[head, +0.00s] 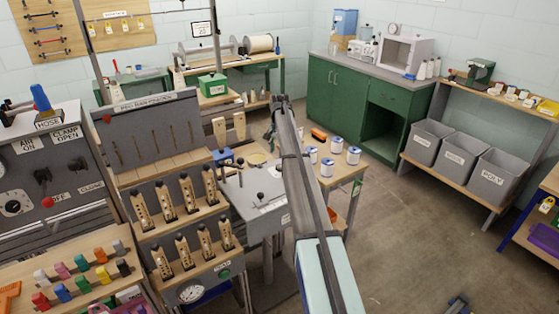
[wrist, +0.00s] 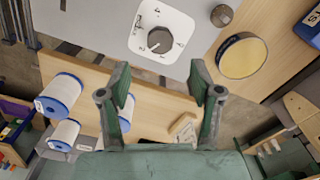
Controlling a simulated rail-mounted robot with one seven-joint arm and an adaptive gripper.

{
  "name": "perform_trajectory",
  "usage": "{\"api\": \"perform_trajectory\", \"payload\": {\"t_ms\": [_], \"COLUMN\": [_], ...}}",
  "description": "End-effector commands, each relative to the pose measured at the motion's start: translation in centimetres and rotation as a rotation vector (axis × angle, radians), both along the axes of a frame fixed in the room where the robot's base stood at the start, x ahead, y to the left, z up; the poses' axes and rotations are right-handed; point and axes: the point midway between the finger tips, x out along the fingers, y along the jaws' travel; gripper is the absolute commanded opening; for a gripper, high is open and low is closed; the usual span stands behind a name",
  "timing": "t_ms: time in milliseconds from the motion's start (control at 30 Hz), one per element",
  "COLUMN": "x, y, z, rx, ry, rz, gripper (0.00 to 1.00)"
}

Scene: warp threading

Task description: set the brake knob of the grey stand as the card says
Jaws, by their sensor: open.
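The grey stand (head: 253,192) is left of my arm in the head view, and its grey top (wrist: 85,15) fills the top of the wrist view. On it, a white dial plate (wrist: 142,18) with marks around its rim carries a dark faceted knob (wrist: 160,41). A light mark on the knob points roughly to the lower left; the rim marks are too small to read surely. My gripper (wrist: 160,82) is open and empty, its two green fingers apart below the knob in the picture, not touching it. I cannot make out the card's text.
White spools with blue ends (wrist: 60,95) stand on the wooden table at the left of the wrist view. A round yellow-topped piece (wrist: 243,56) and a small brown knob (wrist: 222,15) lie to the right. A rack with wooden-handled tools (head: 185,195) stands left of the stand.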

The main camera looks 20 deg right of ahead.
Motion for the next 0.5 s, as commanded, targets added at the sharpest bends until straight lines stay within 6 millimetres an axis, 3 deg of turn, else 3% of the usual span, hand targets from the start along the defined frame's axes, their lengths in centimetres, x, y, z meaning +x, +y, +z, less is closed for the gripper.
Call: {"api": "perform_trajectory", "payload": {"t_ms": [200,500], "x": [0.0,0.0], "y": [0.0,0.0], "z": [3.4,4.6], "rx": [0.000,0.000], "ry": [0.000,0.001], "rz": [0.000,0.000], "gripper": [0.65,0.65]}}
